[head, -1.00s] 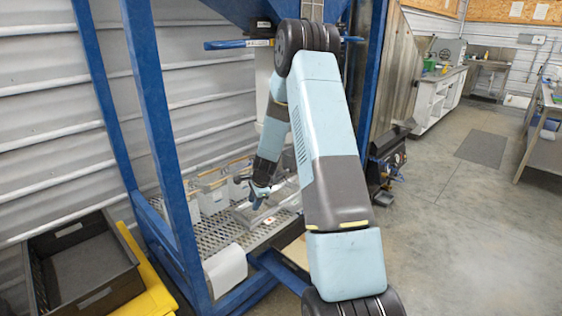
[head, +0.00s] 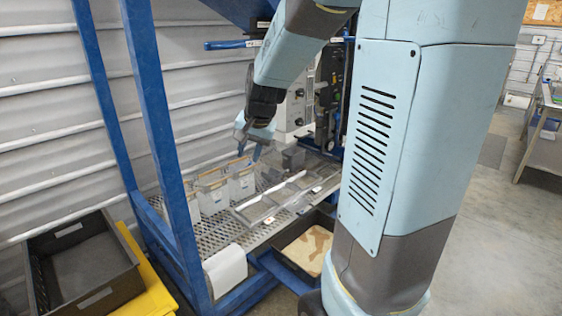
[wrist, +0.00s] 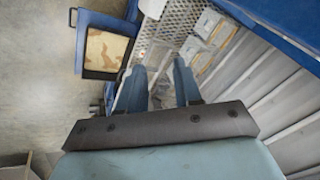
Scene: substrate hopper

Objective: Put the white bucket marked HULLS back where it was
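White buckets with wooden handles stand in a row on the perforated grate (head: 217,236) under the blue frame, one in front (head: 213,196) and one behind it to the right (head: 242,183). They also show in the wrist view, one nearer (wrist: 190,48) and one farther (wrist: 209,24). I cannot read any marking, so I cannot tell which one is marked HULLS. My gripper (head: 256,138) is raised above and behind the buckets in the head view. In the wrist view its two blue fingers (wrist: 160,85) are apart, with no bucket visible between them.
A clear divided tray (head: 268,206) lies on the grate right of the buckets. A dark drawer (head: 283,262) holding sandy material sits below it. A black crate (head: 110,290) stands left, beyond a blue post (head: 152,130).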

